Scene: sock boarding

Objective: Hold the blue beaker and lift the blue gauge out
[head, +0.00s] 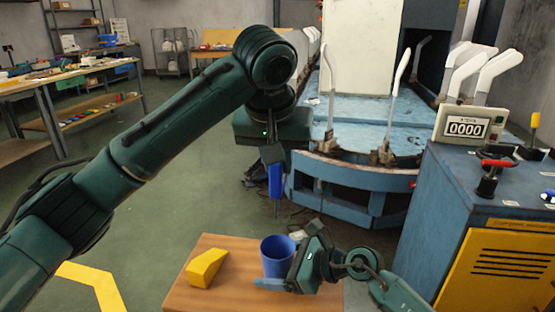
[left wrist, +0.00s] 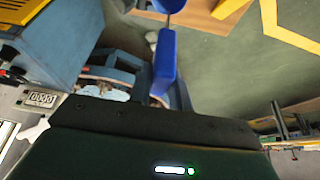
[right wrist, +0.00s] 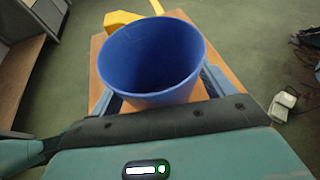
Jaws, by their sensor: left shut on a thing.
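The blue gauge (head: 275,180) hangs upright below my left gripper (head: 272,155), which is shut on its upper end. It also shows in the left wrist view (left wrist: 164,58), pointing away from the gripper. The gauge is clear above the blue beaker (head: 277,258), which stands upright on a small wooden table. In the right wrist view the beaker (right wrist: 152,60) looks empty, and the fingers of my right gripper (right wrist: 160,95) lie along both its sides. I cannot tell whether both fingers press on its wall.
A yellow wedge-shaped block (head: 207,268) stands on the wooden table (head: 228,299), left of the beaker. A blue machine platform (head: 360,176) with white upright forms is behind. A blue cabinet with a counter (head: 466,128) stands at the right. Open floor lies to the left.

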